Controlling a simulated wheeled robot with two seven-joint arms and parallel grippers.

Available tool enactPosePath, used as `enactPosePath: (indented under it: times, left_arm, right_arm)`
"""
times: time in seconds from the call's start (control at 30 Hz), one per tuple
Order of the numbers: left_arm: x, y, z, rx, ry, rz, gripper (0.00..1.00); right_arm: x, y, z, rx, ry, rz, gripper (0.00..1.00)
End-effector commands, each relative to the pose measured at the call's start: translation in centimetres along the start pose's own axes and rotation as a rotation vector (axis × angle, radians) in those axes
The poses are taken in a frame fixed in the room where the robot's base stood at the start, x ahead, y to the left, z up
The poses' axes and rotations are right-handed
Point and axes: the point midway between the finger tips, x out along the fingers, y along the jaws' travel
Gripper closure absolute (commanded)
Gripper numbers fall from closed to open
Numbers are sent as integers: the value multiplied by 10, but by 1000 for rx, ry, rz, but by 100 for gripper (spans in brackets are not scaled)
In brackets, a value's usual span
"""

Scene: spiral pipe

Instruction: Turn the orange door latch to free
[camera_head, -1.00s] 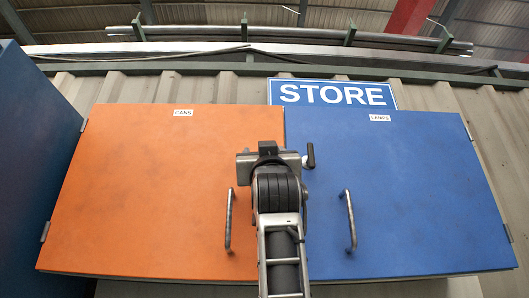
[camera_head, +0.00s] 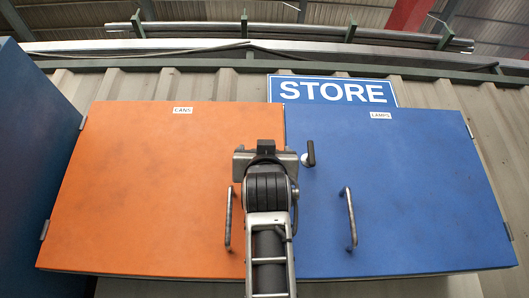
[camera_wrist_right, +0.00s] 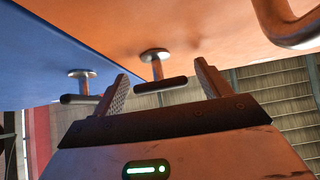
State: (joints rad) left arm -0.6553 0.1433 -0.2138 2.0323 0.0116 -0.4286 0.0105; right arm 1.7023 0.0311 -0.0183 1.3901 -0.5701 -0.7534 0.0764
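The orange door (camera_head: 140,190), labelled CANS, is closed in the head view. Its latch is hidden there behind my right arm. In the right wrist view the orange door latch (camera_wrist_right: 158,68) shows as a round metal base with a dark lever lying roughly across the picture. My right gripper (camera_wrist_right: 162,72) is open, with one finger on each side of this latch in the picture. I cannot tell whether either finger touches it. In the head view my right gripper (camera_head: 266,155) is in front of the orange door's right edge, its fingers hidden. My left gripper is not in view.
The blue door (camera_head: 400,200), labelled LAMPS, adjoins on the right. Its latch (camera_head: 310,153) has an upright dark lever, close to my gripper's right. Metal pull handles stand out from the orange door (camera_head: 229,220) and the blue door (camera_head: 350,218). A STORE sign (camera_head: 332,91) is above.

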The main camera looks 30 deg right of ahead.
Motion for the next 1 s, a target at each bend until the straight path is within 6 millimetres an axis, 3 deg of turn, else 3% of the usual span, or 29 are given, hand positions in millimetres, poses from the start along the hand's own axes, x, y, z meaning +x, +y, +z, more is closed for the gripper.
enactPosePath:
  times: [0.27, 0.43, 0.7, 1.0]
  left_arm:
    - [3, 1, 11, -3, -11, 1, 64]
    - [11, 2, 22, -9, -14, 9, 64]
    - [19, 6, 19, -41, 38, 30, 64]
    - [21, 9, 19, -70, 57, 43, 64]
  right_arm:
    - [-13, 0, 1, 0, 4, 0, 24]
    - [-48, 0, 3, 2, 5, -1, 24]
    - [-114, -1, 3, 2, 3, -2, 24]
    - [-155, 0, 1, 1, 1, -1, 24]
